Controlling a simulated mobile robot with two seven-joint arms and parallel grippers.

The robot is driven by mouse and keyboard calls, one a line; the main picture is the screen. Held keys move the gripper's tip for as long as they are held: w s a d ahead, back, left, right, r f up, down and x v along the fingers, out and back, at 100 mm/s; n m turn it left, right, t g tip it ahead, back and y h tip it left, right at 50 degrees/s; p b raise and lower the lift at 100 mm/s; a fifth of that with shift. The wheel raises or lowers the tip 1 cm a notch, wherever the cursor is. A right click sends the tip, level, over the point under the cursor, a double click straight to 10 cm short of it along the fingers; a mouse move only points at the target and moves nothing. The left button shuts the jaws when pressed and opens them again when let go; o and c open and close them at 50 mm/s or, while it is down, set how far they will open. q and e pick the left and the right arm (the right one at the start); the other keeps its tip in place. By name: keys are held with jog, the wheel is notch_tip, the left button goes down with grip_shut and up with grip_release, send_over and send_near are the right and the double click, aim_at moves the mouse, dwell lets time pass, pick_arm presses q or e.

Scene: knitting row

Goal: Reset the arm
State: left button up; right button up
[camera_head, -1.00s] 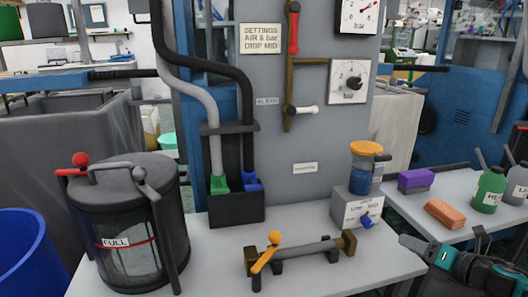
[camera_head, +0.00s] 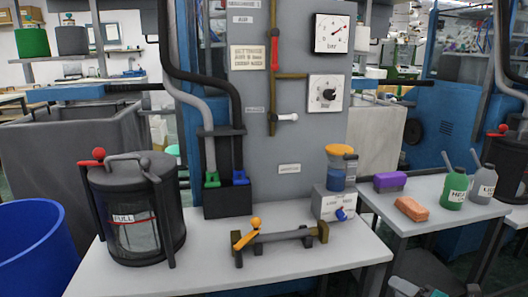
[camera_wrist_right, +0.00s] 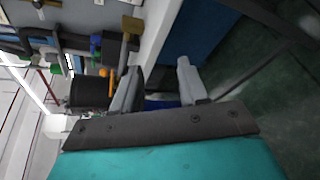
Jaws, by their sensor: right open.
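My right gripper shows in the right wrist view (camera_wrist_right: 158,88), with its two grey fingers apart and nothing between them. In the head view only a small part of the right arm's end shows at the bottom right edge, low beside the table, clear of the things on it. The left gripper is in neither view.
A white table (camera_head: 290,268) holds a dark tank (camera_head: 135,210) marked FULL, a pipe with an orange-handled valve (camera_head: 275,237) and an orange-lidded jar (camera_head: 340,167). A side table (camera_head: 385,218) at right holds bottles, an orange brick (camera_head: 411,208) and a purple block (camera_head: 389,181). A blue bin (camera_head: 32,245) stands left.

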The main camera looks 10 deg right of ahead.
jog(key=s+a+f+m+g+h, duration=0.1)
jog(key=s+a+f+m+g, duration=0.15)
jog(key=s+a+m, duration=0.75)
jog(key=s+a+f+m+g+h, duration=0.1)
jog(key=s+a+f+m, duration=0.45)
jog(key=a+m, duration=0.8)
pick_arm(q)
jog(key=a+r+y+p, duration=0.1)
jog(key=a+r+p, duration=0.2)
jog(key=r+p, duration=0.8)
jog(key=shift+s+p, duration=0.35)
jog(key=shift+p, duration=1.6)
pick_arm(e)
jog(key=s+d+r+m, duration=0.1)
jog(key=s+d+r, duration=0.2)
jog(key=r, duration=0.9)
jog(key=shift+d+h, duration=0.15)
jog(key=shift+h, duration=0.25)
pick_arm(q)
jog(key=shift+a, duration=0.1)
pick_arm(e)
jog(key=shift+s+r, duration=0.1)
